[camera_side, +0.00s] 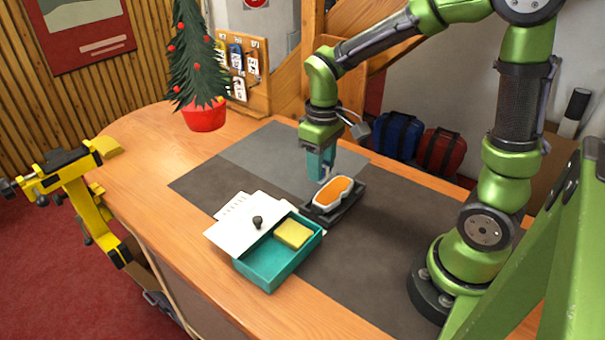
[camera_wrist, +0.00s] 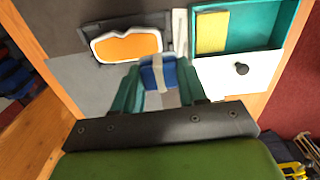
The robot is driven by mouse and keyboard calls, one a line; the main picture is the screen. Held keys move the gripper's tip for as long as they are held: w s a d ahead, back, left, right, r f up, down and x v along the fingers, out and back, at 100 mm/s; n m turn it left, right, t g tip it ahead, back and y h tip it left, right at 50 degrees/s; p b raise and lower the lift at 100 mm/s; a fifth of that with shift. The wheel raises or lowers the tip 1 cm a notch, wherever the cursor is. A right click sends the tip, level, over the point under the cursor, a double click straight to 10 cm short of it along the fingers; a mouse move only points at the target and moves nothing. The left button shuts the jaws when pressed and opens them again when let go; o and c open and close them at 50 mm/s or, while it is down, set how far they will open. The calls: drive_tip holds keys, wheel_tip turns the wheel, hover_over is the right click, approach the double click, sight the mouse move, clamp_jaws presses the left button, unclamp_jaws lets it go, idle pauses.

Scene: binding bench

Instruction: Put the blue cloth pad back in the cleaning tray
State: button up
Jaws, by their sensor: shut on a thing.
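My gripper (camera_wrist: 160,82) is shut on the blue cloth pad (camera_wrist: 157,77), which has a pale band around it. In the side view my gripper (camera_side: 322,178) hangs above the mat, just behind the goggles' dark tray; the pad is hard to make out there. The teal tray (camera_side: 293,264), apparently the cleaning tray, stands front left of my gripper. A yellow pad (camera_side: 293,234) lies in its open part, with bare teal floor beside it. A white lid (camera_side: 235,239) with a black knob covers its left part. The tray also shows at top right in the wrist view (camera_wrist: 259,30).
A small tree in a red pot (camera_side: 204,117) stands at back left. The grey mat (camera_side: 360,270) is clear at front right.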

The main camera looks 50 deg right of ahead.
drive_tip(key=n, duration=0.1)
hover_over(269, 262)
wheel_tip(269, 262, down, 3)
drive_tip(key=m, duration=0.1)
drive_tip(key=shift+s+f, duration=0.1)
drive_tip(key=shift+f, duration=3.95)
drive_tip(key=shift+f, duration=0.1)
drive_tip(key=o, duration=1)
